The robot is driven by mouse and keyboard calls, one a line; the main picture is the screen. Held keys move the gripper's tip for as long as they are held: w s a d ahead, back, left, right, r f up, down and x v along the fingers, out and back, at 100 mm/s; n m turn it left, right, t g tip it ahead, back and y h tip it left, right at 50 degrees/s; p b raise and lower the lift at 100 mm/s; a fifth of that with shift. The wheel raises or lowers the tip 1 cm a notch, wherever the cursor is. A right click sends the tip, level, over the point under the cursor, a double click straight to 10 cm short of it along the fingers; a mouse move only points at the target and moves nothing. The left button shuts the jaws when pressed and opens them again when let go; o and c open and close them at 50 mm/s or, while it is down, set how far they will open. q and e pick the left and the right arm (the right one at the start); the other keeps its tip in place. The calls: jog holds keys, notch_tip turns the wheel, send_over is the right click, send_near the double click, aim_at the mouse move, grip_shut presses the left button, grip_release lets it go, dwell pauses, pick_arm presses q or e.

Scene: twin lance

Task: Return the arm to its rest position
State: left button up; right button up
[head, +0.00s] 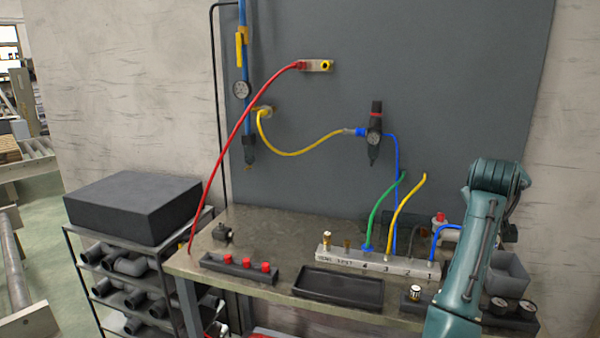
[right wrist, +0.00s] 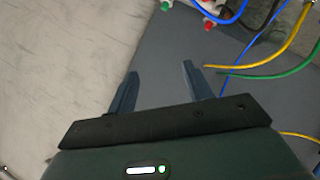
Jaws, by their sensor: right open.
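My right arm (head: 465,280) rises at the right of the head view, in front of the bench's right end. Its fingers are not clear there. In the right wrist view my right gripper (right wrist: 158,82) has its two dark fingers apart, with nothing between them. Beyond them are a grey panel and a pale wall. My left arm and gripper are in neither view.
The workbench (head: 270,220) carries a numbered manifold (head: 345,262) with green, yellow and blue hoses, a black tray (head: 338,288) and a grey bin (head: 508,275). A red hose (head: 225,145) arcs across the left. In the wrist view, hoses (right wrist: 270,70) pass right of the fingers.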

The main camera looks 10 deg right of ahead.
jog(key=s+a+f+n+t+y, duration=0.1)
jog(key=a+f+n+y, duration=0.1)
jog(key=a+f, duration=0.55)
jog(key=s+a+f+n+t+y, duration=0.2)
jog(key=a+f, duration=0.3)
jog(key=f, duration=0.6)
jog(key=s+a+f+n+t+y, duration=0.1)
jog(key=a+f+n+y, duration=0.1)
jog(key=a+f, duration=0.55)
jog(key=s+a+f+g+y, duration=0.1)
jog(key=s+a+f+y, duration=0.2)
jog(key=s+a+f, duration=0.5)
jog(key=s+a+f+m+y, duration=0.1)
jog(key=s+a+f+y, duration=0.2)
jog(key=s+a+f, duration=0.4)
jog(key=s+a, duration=0.1)
jog(key=s, duration=0.5)
jog(key=shift+s+a+f+m+g+y, duration=0.15)
jog(key=shift+s+f+m+g+y, duration=0.15)
jog(key=shift+f+g+y, duration=0.1)
jog(key=shift+w, duration=0.1)
jog(key=shift+c, duration=0.3)
